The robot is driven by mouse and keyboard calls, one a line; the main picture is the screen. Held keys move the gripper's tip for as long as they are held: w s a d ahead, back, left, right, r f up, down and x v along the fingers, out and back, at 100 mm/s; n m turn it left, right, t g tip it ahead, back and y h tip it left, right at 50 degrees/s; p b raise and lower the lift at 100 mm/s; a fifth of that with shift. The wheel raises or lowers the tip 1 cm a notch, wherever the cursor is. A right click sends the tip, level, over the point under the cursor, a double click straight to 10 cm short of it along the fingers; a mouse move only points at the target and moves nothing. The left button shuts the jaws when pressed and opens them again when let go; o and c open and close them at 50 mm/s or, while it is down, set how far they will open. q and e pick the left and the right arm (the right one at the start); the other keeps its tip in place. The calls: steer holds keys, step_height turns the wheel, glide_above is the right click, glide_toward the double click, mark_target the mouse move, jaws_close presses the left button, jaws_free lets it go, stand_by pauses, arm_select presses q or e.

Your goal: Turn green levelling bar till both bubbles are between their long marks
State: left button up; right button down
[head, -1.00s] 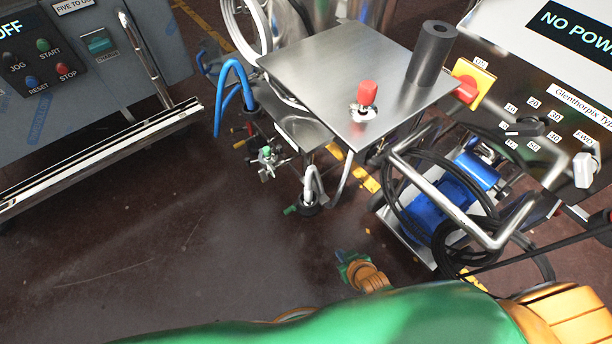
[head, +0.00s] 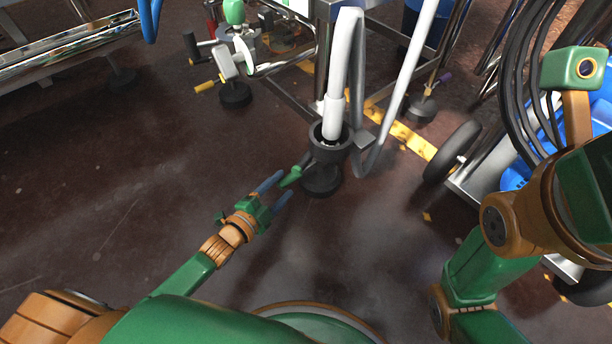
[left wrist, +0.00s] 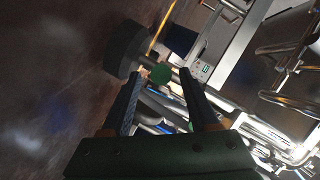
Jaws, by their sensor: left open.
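The green levelling bar (head: 291,177) sticks out to the left from a dark round machine foot (head: 321,180) under a leg. My left gripper (head: 285,184) is open, with its blue fingers pointing at the bar and the tips around or right beside its end. In the left wrist view the bar's round green end (left wrist: 172,75) shows between the tips of my left gripper (left wrist: 160,74). The dark foot (left wrist: 122,50) lies just beyond. I cannot tell whether the fingers touch the bar. The bubbles cannot be read in either view. My right gripper is not in view.
A black caster wheel (head: 452,152) and black cables (head: 515,90) are to the right. The floor at left is clear.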

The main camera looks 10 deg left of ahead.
mark_target(293, 176)
arm_select(q)
steer(key=b+x, duration=0.4)
steer(key=x, duration=0.2)
steer(key=shift+f, duration=0.15)
steer(key=shift+w+d, duration=0.1)
steer(key=shift+w, duration=0.2)
jaws_close()
stand_by(0.8)
